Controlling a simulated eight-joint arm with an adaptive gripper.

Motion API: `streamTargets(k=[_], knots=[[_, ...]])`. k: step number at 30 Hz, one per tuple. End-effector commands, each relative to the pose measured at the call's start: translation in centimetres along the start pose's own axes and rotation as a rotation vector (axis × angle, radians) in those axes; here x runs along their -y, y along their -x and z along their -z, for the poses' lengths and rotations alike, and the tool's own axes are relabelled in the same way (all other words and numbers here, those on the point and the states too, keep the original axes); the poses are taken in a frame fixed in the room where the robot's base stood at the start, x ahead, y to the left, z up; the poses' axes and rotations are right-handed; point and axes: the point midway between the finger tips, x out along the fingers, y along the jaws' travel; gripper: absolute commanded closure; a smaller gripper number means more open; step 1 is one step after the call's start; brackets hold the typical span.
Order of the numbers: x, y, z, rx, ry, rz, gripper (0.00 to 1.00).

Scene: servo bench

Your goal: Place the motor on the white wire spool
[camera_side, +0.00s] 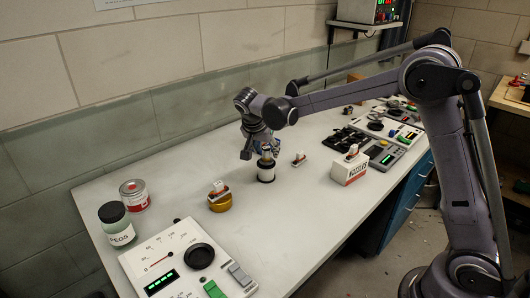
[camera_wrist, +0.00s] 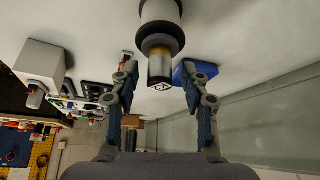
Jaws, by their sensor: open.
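The white wire spool (camera_side: 265,174) stands upright on the bench, with black end flanges and a white middle. It also shows at the top of the wrist view (camera_wrist: 158,10). The motor (camera_wrist: 159,68), a short gold and silver cylinder, stands upright on the spool's top flange. In the side view its gold body (camera_side: 266,159) is partly hidden by my fingers. My gripper (camera_side: 261,152) is open and points down over the spool. In the wrist view its fingers (camera_wrist: 158,74) stand on both sides of the motor, with a visible gap on each side.
A similar part (camera_side: 299,159) lies to the right, near a nozzle box (camera_side: 349,172). A jar (camera_side: 117,225), can (camera_side: 135,196) and meter panel (camera_side: 178,265) occupy the front left. Bench between is clear.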

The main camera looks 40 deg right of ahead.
Motion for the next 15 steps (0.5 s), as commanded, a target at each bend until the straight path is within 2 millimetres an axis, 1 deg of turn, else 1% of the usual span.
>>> streamTargets(k=[9,12,15], knots=[[0.0,6.3,-0.1,0.000,0.003,0.001,0.54],[0.0,8.1,-0.1,0.000,0.002,0.001,0.54],[0.0,9.4,-0.1,0.000,0.002,0.000,0.54]])
